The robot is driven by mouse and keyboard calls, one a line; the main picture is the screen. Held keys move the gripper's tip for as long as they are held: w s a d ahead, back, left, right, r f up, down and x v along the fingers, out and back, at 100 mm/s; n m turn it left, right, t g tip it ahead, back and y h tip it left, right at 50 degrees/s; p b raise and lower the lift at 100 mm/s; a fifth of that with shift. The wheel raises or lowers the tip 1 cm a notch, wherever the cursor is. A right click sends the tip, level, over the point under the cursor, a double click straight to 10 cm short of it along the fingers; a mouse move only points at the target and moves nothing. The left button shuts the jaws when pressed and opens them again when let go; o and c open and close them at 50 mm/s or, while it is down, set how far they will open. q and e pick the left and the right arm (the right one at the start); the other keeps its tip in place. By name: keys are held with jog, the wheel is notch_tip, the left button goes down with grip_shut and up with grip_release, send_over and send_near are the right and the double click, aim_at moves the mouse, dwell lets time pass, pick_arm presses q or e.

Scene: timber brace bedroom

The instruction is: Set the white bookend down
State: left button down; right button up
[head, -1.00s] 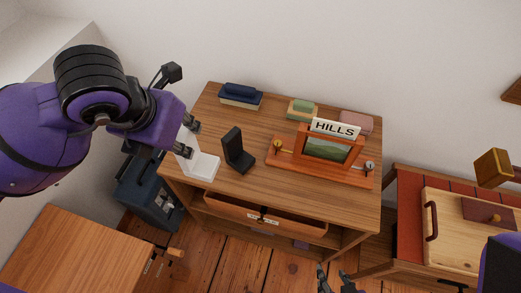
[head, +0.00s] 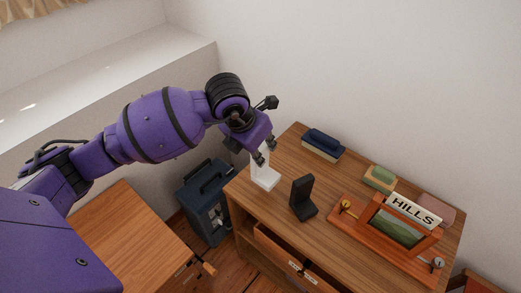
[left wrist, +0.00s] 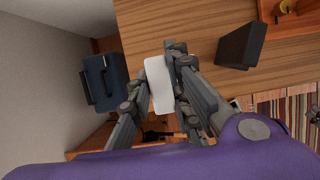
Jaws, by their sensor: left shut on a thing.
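The white bookend (head: 266,177) is at the left end of the wooden dresser top (head: 270,212), upright, its base at or very near the surface; I cannot tell whether it touches. My left gripper (head: 266,152) is shut on its upright plate from above. In the left wrist view the white bookend (left wrist: 159,84) sits between the two fingers of my left gripper (left wrist: 160,85). A black bookend (head: 302,198) stands to its right on the dresser, apart from it.
A dark blue stack (head: 322,144), a green block (head: 380,177) and a pink block (head: 436,209) lie along the back. A blue box (head: 207,197) stands on the floor left of the dresser.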

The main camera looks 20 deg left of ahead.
aim_at(266, 167)
pick_arm(q)
jog(key=shift+w+a+f, duration=0.25)
jog(key=shift+w+f, duration=0.65)
jog(key=shift+f, duration=1.5)
jog(key=c, duration=2)
grip_release()
jog(key=shift+f, duration=0.25)
jog(key=o, duration=0.4)
jog(key=shift+c, duration=0.2)
